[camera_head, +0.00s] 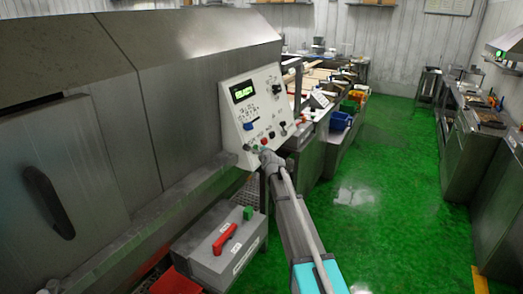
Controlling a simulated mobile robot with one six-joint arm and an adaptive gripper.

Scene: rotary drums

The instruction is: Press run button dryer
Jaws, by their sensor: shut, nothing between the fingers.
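The dryer (165,130) is a large grey metal machine filling the left side of the head view. A white sloped control panel (238,115) is at its right end, with a lit green display (243,91), a blue knob or button (248,126) and several small coloured buttons along its lower part. A red button (263,141) shows there. Button labels are too small to read. My gripper (266,153) is shut and empty, at the panel's lower edge just below the buttons. I cannot tell whether it touches the panel, and it may hide part of the lower row.
A grey box (205,263) with a red handle (225,239) and a green block (248,213) stands below the panel, left of my arm. Benches with bins (340,121) stand behind the panel. The green floor (385,200) to the right is clear; counters (470,155) line the right side.

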